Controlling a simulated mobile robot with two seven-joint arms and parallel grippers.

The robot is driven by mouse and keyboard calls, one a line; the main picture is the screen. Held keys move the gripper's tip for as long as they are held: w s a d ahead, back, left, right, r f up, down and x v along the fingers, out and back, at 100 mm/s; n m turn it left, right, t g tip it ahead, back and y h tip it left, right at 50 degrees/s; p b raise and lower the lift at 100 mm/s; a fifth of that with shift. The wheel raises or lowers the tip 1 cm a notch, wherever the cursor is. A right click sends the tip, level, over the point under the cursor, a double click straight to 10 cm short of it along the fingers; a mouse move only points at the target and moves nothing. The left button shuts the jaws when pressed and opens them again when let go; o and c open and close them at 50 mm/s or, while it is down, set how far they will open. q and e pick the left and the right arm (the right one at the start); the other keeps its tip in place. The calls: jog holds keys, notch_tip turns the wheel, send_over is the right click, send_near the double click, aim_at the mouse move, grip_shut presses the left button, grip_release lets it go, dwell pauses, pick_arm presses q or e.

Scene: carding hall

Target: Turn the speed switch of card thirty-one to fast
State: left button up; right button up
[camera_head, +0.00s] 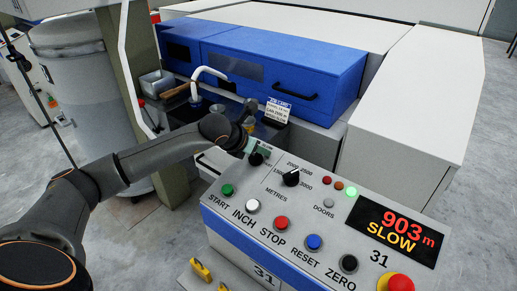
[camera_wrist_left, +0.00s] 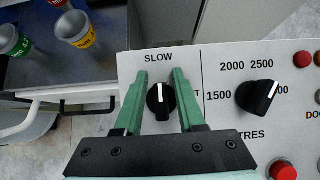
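The speed switch is a round black knob (camera_wrist_left: 160,101) on the grey control panel (camera_head: 225,207); it also shows in the head view (camera_head: 256,159). Its white pointer line points up to the word SLOW. A T shows to the right of it, the rest of that label being hidden by a finger. My left gripper (camera_wrist_left: 159,80) is open, its green fingers on either side of the knob with a gap on each side. The display (camera_head: 398,230) reads 903 m and SLOW, and the panel bears the number 31. My right gripper is in neither view.
The metres selector (camera_head: 291,178) stands just right of the switch. START, INCH, STOP (camera_head: 281,223), RESET and ZERO buttons line the panel's front. A red mushroom button (camera_head: 400,283) is at the lower right. A dark tray with coloured cans (camera_wrist_left: 75,30) lies behind.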

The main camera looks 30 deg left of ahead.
pick_arm(q)
grip_shut()
